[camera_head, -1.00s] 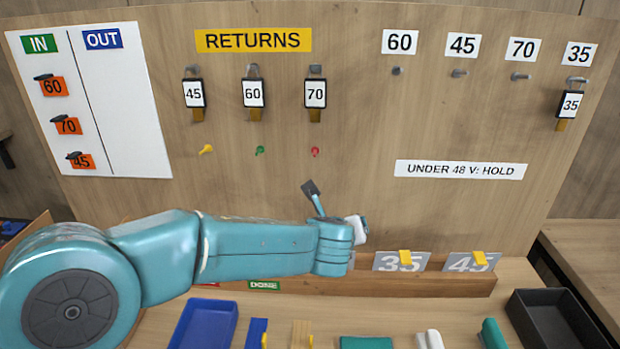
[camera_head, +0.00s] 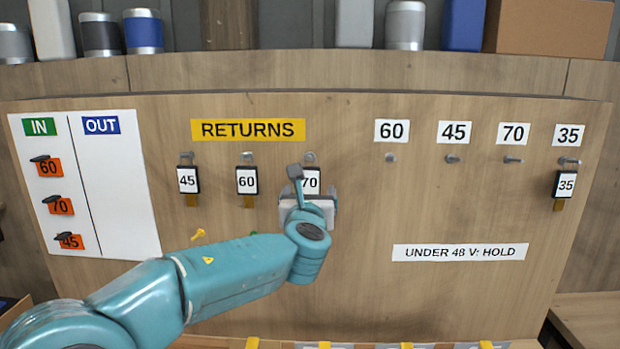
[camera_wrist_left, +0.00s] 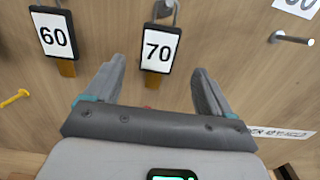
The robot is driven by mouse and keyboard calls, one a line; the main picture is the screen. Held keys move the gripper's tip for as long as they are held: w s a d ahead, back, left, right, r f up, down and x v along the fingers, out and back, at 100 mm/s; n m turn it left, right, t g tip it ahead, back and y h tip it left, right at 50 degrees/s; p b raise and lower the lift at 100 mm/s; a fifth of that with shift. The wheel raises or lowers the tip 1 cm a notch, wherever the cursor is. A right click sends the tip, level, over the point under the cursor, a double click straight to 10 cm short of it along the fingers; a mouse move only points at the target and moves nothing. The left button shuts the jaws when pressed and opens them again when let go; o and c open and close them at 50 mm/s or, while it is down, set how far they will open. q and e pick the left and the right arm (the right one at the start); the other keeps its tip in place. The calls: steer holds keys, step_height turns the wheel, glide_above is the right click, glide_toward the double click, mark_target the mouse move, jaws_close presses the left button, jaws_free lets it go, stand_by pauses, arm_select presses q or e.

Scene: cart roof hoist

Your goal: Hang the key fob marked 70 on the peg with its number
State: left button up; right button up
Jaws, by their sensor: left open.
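The key fob marked 70 (camera_head: 312,181) hangs on a hook under the yellow RETURNS sign, partly hidden by my left gripper in the head view. In the left wrist view the fob (camera_wrist_left: 159,50) hangs upright just beyond the fingers, between their lines. My left gripper (camera_wrist_left: 160,85) is open and empty, pointing at the board; it also shows in the head view (camera_head: 308,195), in front of the fob. The peg under the 70 label (camera_head: 513,160) is bare. My right gripper is not in view.
Fobs 45 (camera_head: 187,181) and 60 (camera_head: 247,181) hang to the left of fob 70. Bare pegs sit under 60 (camera_head: 390,157) and 45 (camera_head: 452,158). Fob 35 (camera_head: 565,185) hangs under its label.

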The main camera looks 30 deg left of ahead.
mark_target(310, 180)
arm_select(q)
steer(key=p+x, duration=0.2)
steer(key=x, duration=0.3)
steer(key=shift+w+a+r, duration=0.1)
steer(key=shift+w+a, duration=0.1)
steer(key=shift+a, duration=0.15)
steer(key=shift+w, duration=0.15)
steer(key=shift+s+d+r, duration=0.1)
steer(key=shift+s+d, duration=0.05)
steer(key=shift+s, duration=0.25)
steer(key=shift+c, duration=1.2)
steer(key=shift+w, duration=0.25)
steer(key=c, duration=0.9)
steer(key=shift+o, duration=1.3)
steer(key=c, duration=0.4)
steer(key=shift+s, duration=0.15)
steer(key=shift+w+r, duration=0.2)
steer(key=shift+r, duration=0.05)
